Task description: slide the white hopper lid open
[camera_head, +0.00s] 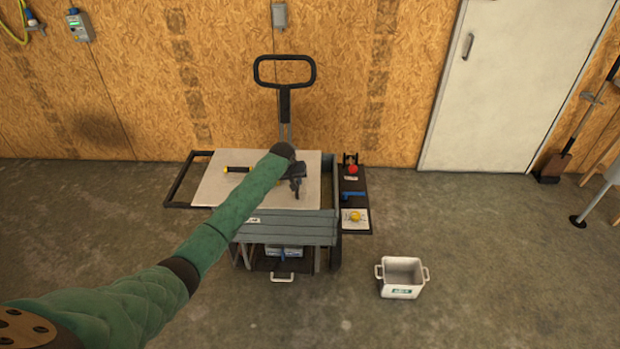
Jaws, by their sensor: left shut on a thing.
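The white hopper lid (215,188) is a flat pale panel on top of a grey hopper (285,232). A black handle bar with yellow ends (238,169) lies across the lid, partly hidden behind my left arm. My left gripper (297,187) is over the right part of the lid, shut on the handle near its right end; the contact itself is small and dark. The lid reaches left over part of a black rail frame (176,184). A narrow dark gap (327,190) shows along the lid's right edge. My right gripper is not in view.
A black side panel (352,190) with a red knob, a blue lever and a yellow button is right of the hopper. A tall black push handle (285,85) rises behind it. A white bin (402,278) stands on the floor at front right. Floor between bin and door is clear.

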